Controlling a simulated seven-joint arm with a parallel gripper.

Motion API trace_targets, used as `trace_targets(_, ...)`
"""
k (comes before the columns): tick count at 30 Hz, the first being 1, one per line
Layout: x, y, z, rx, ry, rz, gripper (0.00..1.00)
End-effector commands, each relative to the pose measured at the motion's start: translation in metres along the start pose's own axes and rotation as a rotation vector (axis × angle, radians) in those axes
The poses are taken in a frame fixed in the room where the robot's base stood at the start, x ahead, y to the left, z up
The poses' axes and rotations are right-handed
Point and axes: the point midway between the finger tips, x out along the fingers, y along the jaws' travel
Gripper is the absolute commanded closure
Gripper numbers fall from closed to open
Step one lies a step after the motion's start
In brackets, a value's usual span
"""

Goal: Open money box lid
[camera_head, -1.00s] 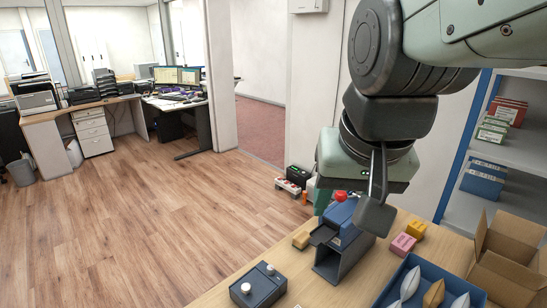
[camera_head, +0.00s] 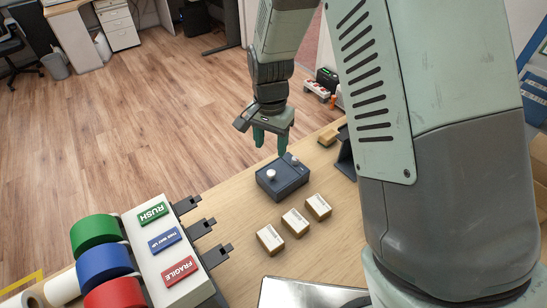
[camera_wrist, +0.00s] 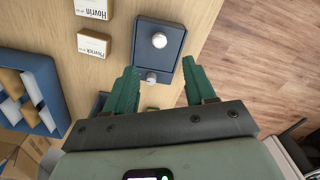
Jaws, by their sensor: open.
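The money box (camera_head: 290,183) is a small dark blue box on the wooden counter. Its flat lid looks shut and carries a round white knob (camera_head: 271,173) and a smaller pale knob (camera_head: 294,160). In the wrist view the box (camera_wrist: 172,63) lies ahead of my gripper, with the white knob (camera_wrist: 159,41) beyond the smaller knob (camera_wrist: 151,77). My gripper (camera_head: 270,142) is open and empty, pointing down at the far side of the box. In the wrist view its teal fingers (camera_wrist: 161,68) flank the box's near end; contact cannot be told.
Several small labelled parcels (camera_head: 296,222) lie in front of the box. A tape dispenser with coloured rolls (camera_head: 103,262) and label blocks (camera_head: 162,241) stands at the left. A dark metal device (camera_head: 346,160) is partly hidden behind my arm. The counter left of the box is clear.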

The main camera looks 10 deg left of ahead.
Motion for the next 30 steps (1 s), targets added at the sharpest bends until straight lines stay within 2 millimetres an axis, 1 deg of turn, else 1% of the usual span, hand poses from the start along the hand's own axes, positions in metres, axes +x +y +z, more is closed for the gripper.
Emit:
trace_targets(5,0.029,0.001,0.001,-0.001,-0.004,0.004,0.45)
trace_targets(9,0.057,0.001,0.001,-0.001,-0.004,0.004,0.45)
trace_targets(15,0.087,0.001,0.001,-0.001,-0.003,0.002,0.45)
trace_targets(18,0.096,0.001,0.001,-0.002,-0.002,0.002,0.45)
trace_targets(21,0.100,0.001,0.000,-0.002,-0.001,0.000,0.45)
trace_targets(29,0.101,0.001,0.000,-0.002,0.000,0.000,0.45)
trace_targets(30,0.101,0.001,0.000,-0.002,0.000,0.000,0.50)
